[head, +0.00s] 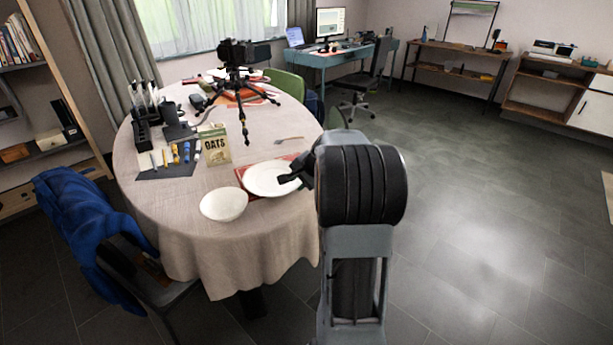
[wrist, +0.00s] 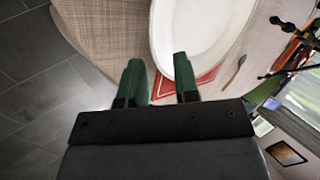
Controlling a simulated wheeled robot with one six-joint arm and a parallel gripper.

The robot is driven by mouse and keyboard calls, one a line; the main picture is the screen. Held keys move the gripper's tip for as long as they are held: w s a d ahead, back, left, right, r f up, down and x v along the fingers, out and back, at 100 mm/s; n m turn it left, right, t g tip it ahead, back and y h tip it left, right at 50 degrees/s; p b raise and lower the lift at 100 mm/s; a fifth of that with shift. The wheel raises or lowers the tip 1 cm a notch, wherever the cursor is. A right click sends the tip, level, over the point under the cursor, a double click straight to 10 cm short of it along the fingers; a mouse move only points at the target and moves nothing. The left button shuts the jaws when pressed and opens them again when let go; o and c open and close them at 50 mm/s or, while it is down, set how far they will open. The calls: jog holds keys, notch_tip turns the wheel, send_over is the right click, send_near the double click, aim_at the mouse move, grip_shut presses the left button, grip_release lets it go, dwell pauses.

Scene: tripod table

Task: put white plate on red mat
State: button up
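The white plate (head: 268,179) is near the table's right front edge. It overlaps the red mat (head: 241,172), whose borders show around it; whether it lies flat on the mat is hard to tell. My gripper (head: 290,181) is at the plate's right rim. In the wrist view the two green fingers (wrist: 160,82) are apart, with the edge of the plate (wrist: 188,35) by the gap between them. The right finger overlaps the plate in the picture; contact cannot be told. A strip of the red mat (wrist: 207,80) shows beside that finger.
A white bowl (head: 223,204) stands left of the plate. An oats box (head: 214,146) stands behind. A camera tripod (head: 238,88) and several small tools occupy the table's back and left. A blue-draped chair (head: 85,225) is at the left.

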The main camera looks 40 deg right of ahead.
aim_at(293, 188)
jog(key=shift+b+x, duration=0.3)
jog(key=shift+x, duration=1.95)
grip_shut()
